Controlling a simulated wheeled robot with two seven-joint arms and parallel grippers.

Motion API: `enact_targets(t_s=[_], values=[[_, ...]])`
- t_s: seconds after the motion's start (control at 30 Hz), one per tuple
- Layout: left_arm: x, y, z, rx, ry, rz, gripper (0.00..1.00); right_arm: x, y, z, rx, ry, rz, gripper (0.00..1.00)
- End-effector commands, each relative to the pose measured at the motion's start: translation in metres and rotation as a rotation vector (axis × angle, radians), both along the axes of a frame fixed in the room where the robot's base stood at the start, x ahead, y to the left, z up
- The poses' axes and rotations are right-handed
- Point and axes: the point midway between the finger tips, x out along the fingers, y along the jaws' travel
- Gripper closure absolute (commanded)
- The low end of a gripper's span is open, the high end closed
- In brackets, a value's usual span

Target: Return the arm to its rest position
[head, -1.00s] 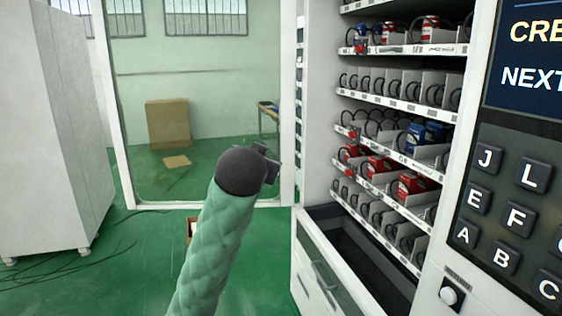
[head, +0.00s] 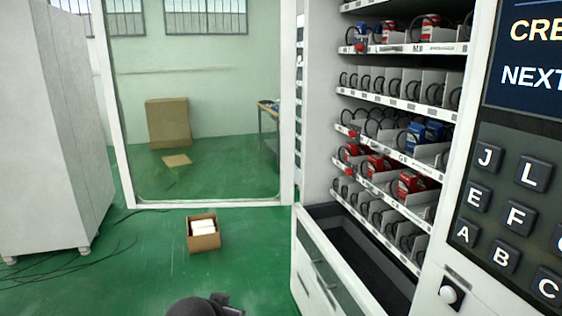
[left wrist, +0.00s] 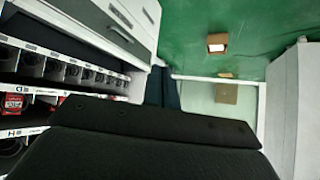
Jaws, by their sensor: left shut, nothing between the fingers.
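My left gripper (head: 226,305) shows only as a dark rounded wrist end and a small jaw part at the bottom edge of the head view. It is low, in front of and left of the vending machine (head: 315,130), apart from it. It is shut and empty. In the left wrist view its dark body (left wrist: 150,145) fills the lower part, with the machine's shelves to the left. The green arm sleeve is out of sight. My right gripper is not in view.
The machine's door (head: 288,120) stands open beside its shelves of red and blue boxes. Its dark delivery bin (head: 350,260) is at lower right, the keypad (head: 515,215) at right. A small carton (head: 203,240) with white contents sits on the green floor, which is otherwise mostly clear. A grey cabinet (head: 45,130) stands left.

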Motion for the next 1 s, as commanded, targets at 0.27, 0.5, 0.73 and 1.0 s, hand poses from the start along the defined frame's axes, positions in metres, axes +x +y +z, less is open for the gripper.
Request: enact_targets(t_s=[0.27,0.5,0.73,1.0], values=[[-0.065,0.017,-0.084,-0.004,0.17,0.033,1.0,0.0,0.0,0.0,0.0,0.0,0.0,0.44],[-0.129,0.026,-0.153,0.0,0.328,0.051,1.0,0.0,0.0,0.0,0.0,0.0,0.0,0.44],[-0.201,0.029,-0.208,0.005,0.48,0.057,1.0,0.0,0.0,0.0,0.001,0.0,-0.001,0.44],[-0.274,0.029,-0.249,0.009,0.619,0.055,1.0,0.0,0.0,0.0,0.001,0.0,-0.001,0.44]])
